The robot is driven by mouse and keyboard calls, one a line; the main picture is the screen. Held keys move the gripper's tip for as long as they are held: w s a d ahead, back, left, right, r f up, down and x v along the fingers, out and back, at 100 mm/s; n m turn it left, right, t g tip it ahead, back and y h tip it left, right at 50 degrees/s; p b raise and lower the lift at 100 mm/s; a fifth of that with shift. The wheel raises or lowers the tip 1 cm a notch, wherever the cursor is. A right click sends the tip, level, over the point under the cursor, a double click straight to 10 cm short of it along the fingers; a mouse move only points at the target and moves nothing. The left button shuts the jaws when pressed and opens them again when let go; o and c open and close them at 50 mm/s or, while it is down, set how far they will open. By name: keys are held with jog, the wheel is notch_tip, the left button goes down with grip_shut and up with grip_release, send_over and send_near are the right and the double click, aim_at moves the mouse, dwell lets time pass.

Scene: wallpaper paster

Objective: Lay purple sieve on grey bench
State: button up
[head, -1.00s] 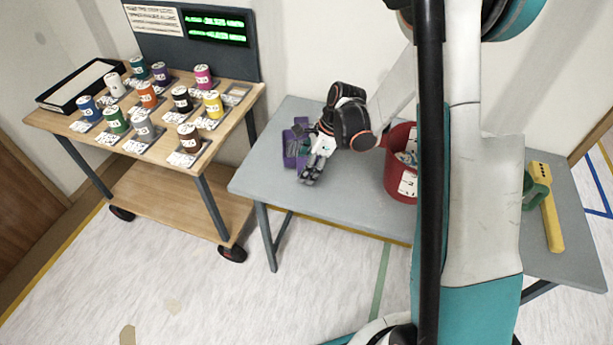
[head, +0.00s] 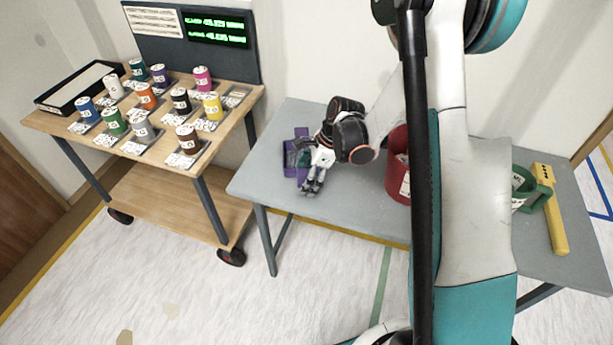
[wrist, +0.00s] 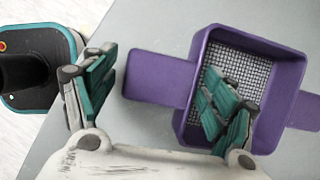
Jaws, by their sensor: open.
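The purple sieve (wrist: 182,118) lies on the grey bench (head: 266,160), near the bench's left end in the head view. It is a square purple frame with a grey mesh bottom and a flat tab on two opposite sides. My gripper (wrist: 160,95) is open above it in the wrist view. One finger is over the inside of the sieve and the other is outside its frame, on the left, past the tab. Nothing is between the fingers except part of the sieve's wall and tab below. In the head view my gripper (head: 312,187) partly hides the sieve (head: 289,170).
A red bucket (head: 397,170) stands on the bench right of my gripper. A green container (head: 527,188) and a yellow tool (head: 555,220) are at the right end. A wooden cart (head: 150,165) with several coloured cans stands left, across a gap.

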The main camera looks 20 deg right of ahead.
jog(key=s+d+r+n+t+h+p, duration=0.1)
jog(key=s+r+n+p, duration=0.1)
jog(key=r, duration=0.8)
jog(key=s+d+r+n+p, duration=0.2)
jog(key=s+r+p, duration=0.1)
jog(key=r, duration=0.7)
jog(key=s+a+r+n+t+h, duration=0.1)
jog(key=s+r+n+t, duration=0.1)
jog(key=s+r+n, duration=0.3)
jog(key=s+a+r+n+t+h, duration=0.1)
jog(key=s+r+n, duration=0.4)
jog(key=s+n, duration=0.6)
jog(key=shift+s+r+n+t+h, duration=0.35)
jog(key=shift+s+t+h, duration=0.3)
jog(key=shift+t, duration=0.45)
